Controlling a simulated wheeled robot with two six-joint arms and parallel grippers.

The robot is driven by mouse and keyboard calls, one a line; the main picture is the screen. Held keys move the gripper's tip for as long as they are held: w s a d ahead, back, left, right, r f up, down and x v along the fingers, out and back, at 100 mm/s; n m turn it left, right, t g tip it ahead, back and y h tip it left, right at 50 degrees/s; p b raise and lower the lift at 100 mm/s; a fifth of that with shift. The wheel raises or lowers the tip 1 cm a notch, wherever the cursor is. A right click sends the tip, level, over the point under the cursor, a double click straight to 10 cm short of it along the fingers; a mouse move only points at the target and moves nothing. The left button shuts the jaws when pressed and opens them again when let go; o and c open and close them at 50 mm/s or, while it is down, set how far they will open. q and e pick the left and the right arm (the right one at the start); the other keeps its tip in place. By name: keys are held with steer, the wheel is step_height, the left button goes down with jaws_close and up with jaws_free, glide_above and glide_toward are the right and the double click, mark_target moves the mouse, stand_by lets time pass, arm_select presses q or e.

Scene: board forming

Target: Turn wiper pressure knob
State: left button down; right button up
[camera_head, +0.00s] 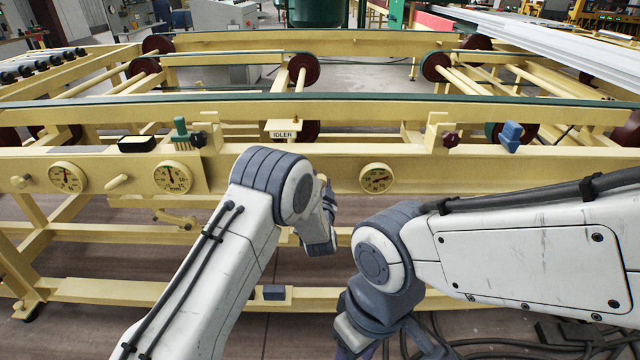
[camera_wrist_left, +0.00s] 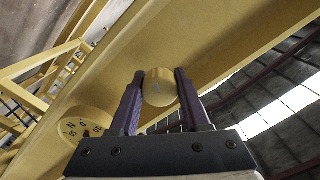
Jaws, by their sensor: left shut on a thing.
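A round yellow knob (camera_wrist_left: 159,88) with a small grey mark on its face sticks out from the yellow rail in the left wrist view. My left gripper (camera_wrist_left: 158,80) is shut on it, one dark finger on each side. A round dial (camera_wrist_left: 85,129) is beside it, partly cut off by the gripper in the view. In the head view my left wrist (camera_head: 318,222) is at the front rail and hides the knob.
On the rail's left are two more dials (camera_head: 68,178) (camera_head: 173,177) and two knobs (camera_head: 20,182) (camera_head: 117,182). A green part (camera_head: 181,130), an IDLER sign (camera_head: 283,134), a dark red knob (camera_head: 451,139) and a blue part (camera_head: 511,136) stand along the rail. Cables lie on the floor at lower right.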

arm_select(q)
steer(key=n+b, duration=0.4)
steer(key=n, duration=0.2)
steer(key=shift+f, duration=0.15)
steer(key=n+b, duration=0.5)
steer(key=n, duration=0.1)
steer(key=n+b, duration=1.2)
steer(key=b, duration=0.1)
steer(key=shift+f, duration=0.15)
steer(key=n+b, duration=1.1)
steer(key=b, duration=0.1)
steer(key=shift+b, duration=0.4)
steer(key=n+b, duration=0.2)
steer(key=shift+n, duration=0.3)
steer(key=shift+r+n+b, duration=0.25)
steer(key=shift+n+b, duration=0.75)
steer(key=shift+n, duration=0.5)
